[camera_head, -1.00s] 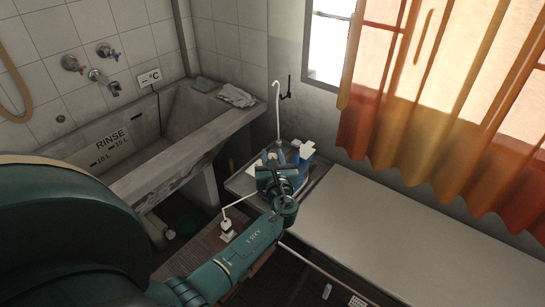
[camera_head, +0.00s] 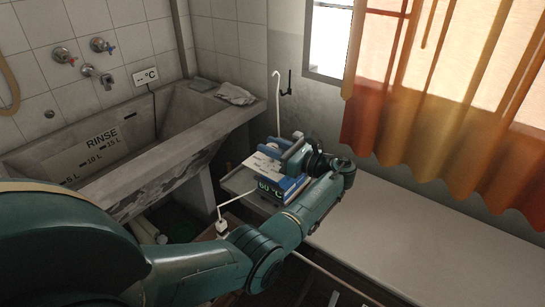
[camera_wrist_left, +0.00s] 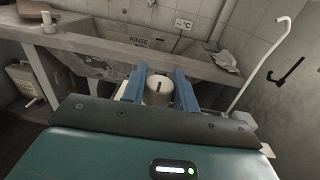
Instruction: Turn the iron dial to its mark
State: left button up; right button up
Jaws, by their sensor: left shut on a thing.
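The dial (camera_wrist_left: 157,92) is a pale grey round knob with a short dark line on top, seen in the left wrist view between two blue fingers. My left gripper (camera_wrist_left: 159,76) is shut on it. In the head view my left gripper (camera_head: 279,149) reaches in from the right over a blue and white unit (camera_head: 268,165), and the knob is hard to make out there. I cannot make out the dial's mark. My right gripper is not in view.
The unit stands on a grey tray-like surface (camera_head: 238,181) beside the concrete washtub (camera_head: 178,139). A thin white hooked pipe (camera_head: 277,108) rises behind it. A long pale bench top (camera_head: 400,235) on the right is clear. A cloth (camera_head: 236,94) lies on the tub's rim.

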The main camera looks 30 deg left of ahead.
pick_arm(q)
jog(key=shift+f+n+g+b, duration=0.15)
jog(key=shift+n+g+b, duration=0.25)
jog(key=shift+g+b, duration=0.25)
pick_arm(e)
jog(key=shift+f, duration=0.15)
pick_arm(q)
jog(key=shift+g, duration=0.35)
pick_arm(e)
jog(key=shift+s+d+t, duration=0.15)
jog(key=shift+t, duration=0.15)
pick_arm(q)
jog(key=o, duration=0.9)
jog(key=shift+o, duration=0.2)
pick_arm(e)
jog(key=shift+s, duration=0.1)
